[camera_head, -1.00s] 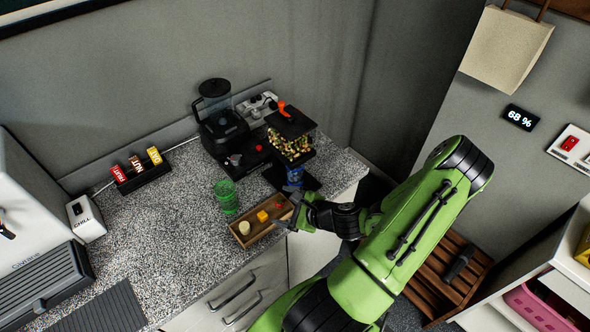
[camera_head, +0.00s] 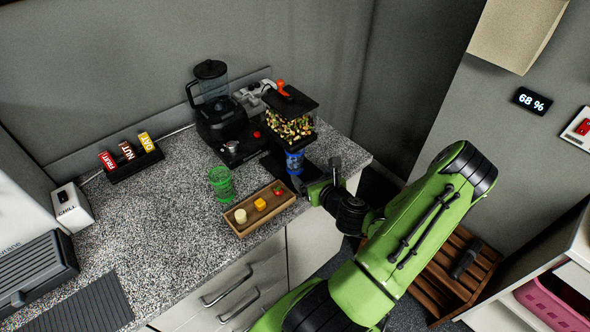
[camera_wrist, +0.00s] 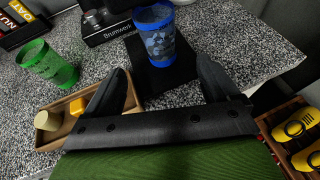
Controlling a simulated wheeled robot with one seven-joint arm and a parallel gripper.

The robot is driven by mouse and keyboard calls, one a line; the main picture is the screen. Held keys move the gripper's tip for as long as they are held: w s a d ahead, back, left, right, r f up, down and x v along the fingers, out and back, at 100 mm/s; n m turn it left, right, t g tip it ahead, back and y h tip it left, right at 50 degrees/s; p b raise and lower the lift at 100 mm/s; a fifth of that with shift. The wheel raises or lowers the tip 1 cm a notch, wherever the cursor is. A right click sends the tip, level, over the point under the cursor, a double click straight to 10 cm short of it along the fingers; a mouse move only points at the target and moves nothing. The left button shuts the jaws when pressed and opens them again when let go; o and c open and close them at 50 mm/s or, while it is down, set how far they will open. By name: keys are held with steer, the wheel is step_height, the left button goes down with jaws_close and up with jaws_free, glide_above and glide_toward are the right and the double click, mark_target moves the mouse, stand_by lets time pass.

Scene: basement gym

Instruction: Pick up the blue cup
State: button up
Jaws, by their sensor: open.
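The blue cup (camera_head: 294,162) stands upright on the black base of the dispenser, under its container of mixed pieces. In the wrist view the blue cup (camera_wrist: 160,42) shows a grey-blue pattern and stands ahead, between the lines of my two fingers. My gripper (camera_wrist: 158,85) is open and empty, its fingers pointing toward the cup and apart from it. In the head view my gripper (camera_head: 322,180) is at the counter's right front edge, just right of and in front of the cup.
A green cup (camera_head: 221,183) and a wooden tray (camera_head: 238,229) with small coloured items stand left of my gripper. The dispenser (camera_head: 290,122) rises above the blue cup. A blender (camera_head: 215,105) is behind. The left counter (camera_head: 140,230) has free room.

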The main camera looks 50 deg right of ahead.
mark_target(299, 162)
steer(key=p+x, duration=0.2)
steer(key=x, duration=0.8)
steer(key=shift+w+f, duration=0.1)
steer(key=shift+w, duration=0.15)
steer(key=shift+s, duration=0.15)
steer(key=shift+c, duration=0.4)
steer(key=c, duration=1.1)
steer(key=shift+s+a+r, duration=0.1)
steer(key=shift+s+r, duration=0.15)
steer(key=s+a+p, duration=0.1)
steer(key=s+a, duration=0.1)
steer(key=s, duration=0.3)
steer(key=s+a+p, duration=0.2)
steer(key=s, duration=0.3)
steer(key=s+a+p, duration=0.2)
steer(key=s+a, duration=0.1)
steer(key=s, duration=0.3)
steer(key=shift+s, duration=0.1)
